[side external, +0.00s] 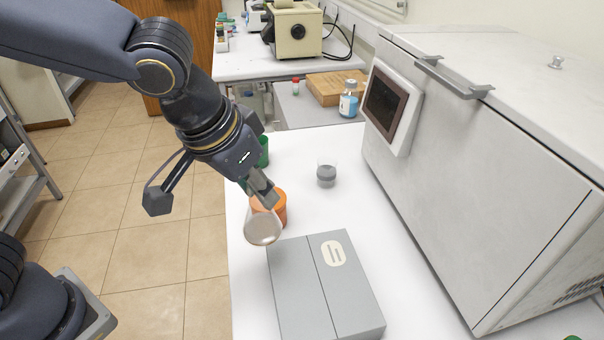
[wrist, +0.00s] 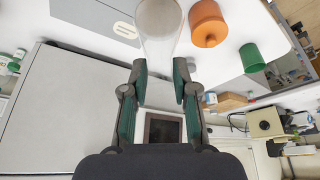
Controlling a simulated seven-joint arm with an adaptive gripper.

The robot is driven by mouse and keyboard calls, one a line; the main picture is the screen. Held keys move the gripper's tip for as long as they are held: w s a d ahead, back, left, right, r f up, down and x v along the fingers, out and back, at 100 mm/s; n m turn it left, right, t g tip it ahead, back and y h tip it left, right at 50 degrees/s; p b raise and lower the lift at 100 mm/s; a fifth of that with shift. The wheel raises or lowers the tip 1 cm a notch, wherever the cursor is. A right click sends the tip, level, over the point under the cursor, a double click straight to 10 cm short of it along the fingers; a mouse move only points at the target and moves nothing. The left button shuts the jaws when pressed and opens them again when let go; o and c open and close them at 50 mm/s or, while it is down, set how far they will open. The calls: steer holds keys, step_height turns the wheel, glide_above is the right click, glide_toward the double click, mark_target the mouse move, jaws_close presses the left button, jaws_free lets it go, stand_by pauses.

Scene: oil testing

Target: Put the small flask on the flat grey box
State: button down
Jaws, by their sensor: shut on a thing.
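The small flask (side external: 263,229) is a clear conical glass with greyish contents. My gripper (side external: 262,192) is shut on its upper part and holds it tilted at the left edge of the white table, near the far left corner of the flat grey box. The flat grey box (side external: 310,290) lies on the table with a pale oval label on top. In the wrist view the flask (wrist: 159,30) stands between the fingertips of my gripper (wrist: 160,75), and part of the grey box (wrist: 95,20) shows at the top left.
An orange container (side external: 279,207) stands just behind the flask, with a green one (side external: 263,152) farther back. A beaker with grey contents (side external: 326,174) stands mid-table. A large white machine (side external: 480,170) fills the right side. The box top is clear.

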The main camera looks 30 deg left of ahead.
steer(key=s+d+r+m+h, duration=0.1)
steer(key=s+r, duration=0.1)
steer(key=s, duration=0.3)
steer(key=s+d+r+m, duration=0.1)
steer(key=s+r+m, duration=0.1)
steer(key=s+r, duration=0.15)
steer(key=w+d+f, duration=0.3)
steer(key=w+f, duration=0.2)
steer(key=f, duration=0.1)
steer(key=w+d+f, duration=0.4)
steer(key=w+f, duration=0.1)
steer(key=f, duration=0.2)
steer(key=shift+w+d+f, duration=0.3)
steer(key=shift+w, duration=0.05)
steer(key=shift+f, duration=0.1)
steer(key=c, duration=0.9)
jaws_free()
